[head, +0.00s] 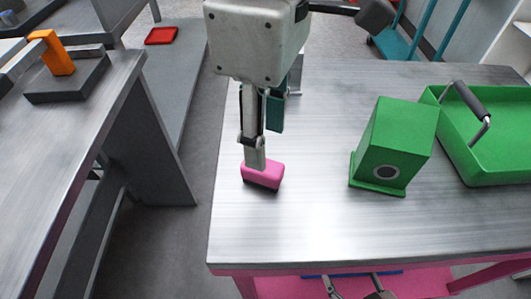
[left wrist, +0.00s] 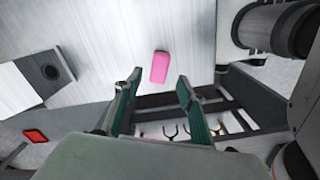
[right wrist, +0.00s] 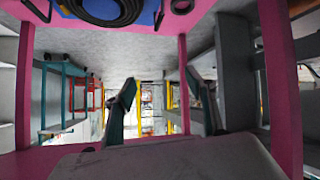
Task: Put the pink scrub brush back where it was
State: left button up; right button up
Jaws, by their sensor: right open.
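The pink scrub brush (head: 268,173) lies on the left part of the metal tabletop (head: 310,230), pink side up with a dark underside. It also shows in the left wrist view (left wrist: 160,67), just beyond and between the fingertips. My left gripper (head: 265,148) points down over the brush. Its fingers are spread, and the left wrist view shows a gap between them with nothing gripped. In the head view one fingertip overlaps the brush's far edge; I cannot tell whether it touches. My right gripper (right wrist: 165,85) is open and empty in its wrist view.
A green block with a round dark port (head: 400,145) stands right of the brush. Beyond it is a green tote with a handle (head: 490,155). Another bench with an orange-handled tool (head: 58,55) stands left, across a gap. The front of the tabletop is clear.

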pick_arm(q)
notch_tip(320, 180, up, 5)
jog(key=shift+f+p, duration=0.2)
jog(key=shift+p, duration=0.3)
pick_arm(e)
jog(key=shift+s+d+f, duration=0.3)
jog(key=shift+s+f, duration=0.05)
jog(key=shift+w+r, duration=0.1)
jog(key=shift+r, duration=0.05)
